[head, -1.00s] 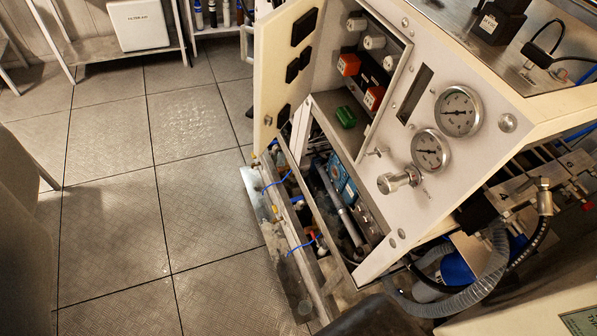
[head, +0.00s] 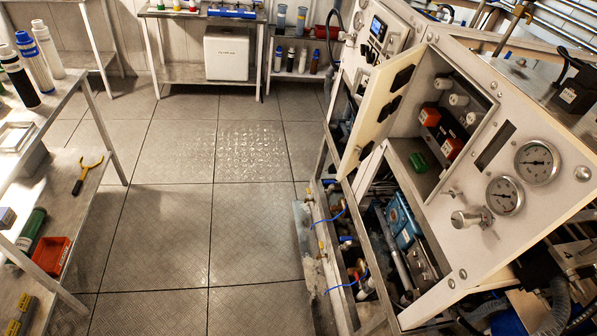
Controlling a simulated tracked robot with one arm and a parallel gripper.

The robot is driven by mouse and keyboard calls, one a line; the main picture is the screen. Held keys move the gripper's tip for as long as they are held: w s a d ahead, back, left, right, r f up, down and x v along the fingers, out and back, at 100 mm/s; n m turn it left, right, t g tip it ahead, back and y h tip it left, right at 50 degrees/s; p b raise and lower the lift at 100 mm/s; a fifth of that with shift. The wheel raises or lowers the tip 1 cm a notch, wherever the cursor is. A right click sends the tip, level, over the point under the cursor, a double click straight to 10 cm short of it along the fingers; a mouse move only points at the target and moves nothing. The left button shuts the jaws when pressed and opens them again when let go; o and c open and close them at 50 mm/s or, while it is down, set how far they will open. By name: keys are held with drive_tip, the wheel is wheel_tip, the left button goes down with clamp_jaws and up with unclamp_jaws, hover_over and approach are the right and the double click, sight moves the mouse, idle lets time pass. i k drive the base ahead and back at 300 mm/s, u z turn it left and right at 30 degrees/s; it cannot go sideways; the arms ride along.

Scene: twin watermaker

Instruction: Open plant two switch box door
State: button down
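The near plant's white front panel (head: 480,195) is at the right, tilted in the picture. Its switch box (head: 455,115) is uncovered and shows red, green and white parts inside. A cream door (head: 372,135) with black fittings stands open at the box's left side. A second plant panel (head: 375,40) with a small blue screen stands behind it at the top. No label shows which plant is number two. My gripper is not in view.
The tiled floor (head: 165,215) is clear in the middle. A shelf rack (head: 65,165) with bottles and a red bin (head: 50,256) stands at the left. A white container (head: 226,55) sits on a back shelf. The near plant's lower frame (head: 325,245) carries blue hoses.

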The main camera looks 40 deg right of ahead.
sight(389, 82)
drive_tip(key=u, duration=1.85)
drive_tip(key=i, duration=1)
drive_tip(key=z, duration=3.05)
drive_tip(key=i, duration=1)
drive_tip(key=u, duration=0.1)
